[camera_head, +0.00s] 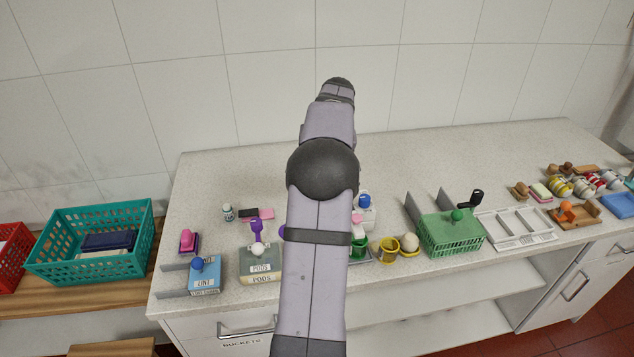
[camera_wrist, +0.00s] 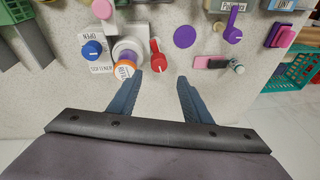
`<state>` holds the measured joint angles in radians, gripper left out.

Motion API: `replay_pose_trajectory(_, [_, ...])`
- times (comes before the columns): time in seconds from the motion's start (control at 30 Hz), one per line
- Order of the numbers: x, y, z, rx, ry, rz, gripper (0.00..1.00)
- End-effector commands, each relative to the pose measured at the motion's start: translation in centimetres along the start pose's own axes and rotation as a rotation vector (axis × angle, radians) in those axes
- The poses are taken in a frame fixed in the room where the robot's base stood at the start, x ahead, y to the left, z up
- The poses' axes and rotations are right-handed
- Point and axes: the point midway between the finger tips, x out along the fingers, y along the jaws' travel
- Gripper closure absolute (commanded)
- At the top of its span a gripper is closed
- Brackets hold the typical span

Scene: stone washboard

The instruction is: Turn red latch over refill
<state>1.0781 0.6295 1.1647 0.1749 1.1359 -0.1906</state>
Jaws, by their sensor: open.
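In the wrist view a red latch (camera_wrist: 157,56), a knob with a pointer, stands on the counter just beyond my fingertips. Beside it on the left is a round white and purple piece (camera_wrist: 128,48) with an orange-rimmed, labelled end, which may be the refill. The latch's pointer stands beside this piece, and I cannot tell whether it overlaps it. My gripper (camera_wrist: 159,80) is open and empty, its two dark fingers apart, with the red latch ahead of the gap. In the head view my arm hides the latch and the gripper.
A blue knob (camera_wrist: 92,49) on a white label plate stands left of the round piece. A purple disc (camera_wrist: 185,37) and a purple latch (camera_wrist: 233,28) lie to the right. A green basket (camera_head: 452,236) and a white tray (camera_head: 517,229) stand farther right in the head view. The counter's back is clear.

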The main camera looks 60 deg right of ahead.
Motion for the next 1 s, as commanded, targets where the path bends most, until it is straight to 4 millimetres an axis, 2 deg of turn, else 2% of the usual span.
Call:
replay_pose_trajectory(0.03, [-0.6, -0.3, -0.6, 0.086, -0.027, 0.01, 0.55])
replay_pose_trajectory(0.3, [0.0, -0.7, -1.4, 0.575, -0.13, 0.118, 0.55])
replay_pose_trajectory(0.5, [0.4, -0.8, -1.4, 0.816, -0.156, 0.195, 0.55])
replay_pose_trajectory(0.7, [0.7, -0.8, -1.2, 0.911, -0.159, 0.229, 0.55])
replay_pose_trajectory(1.0, [1.6, -0.7, -1.0, 0.919, -0.161, 0.231, 0.55])
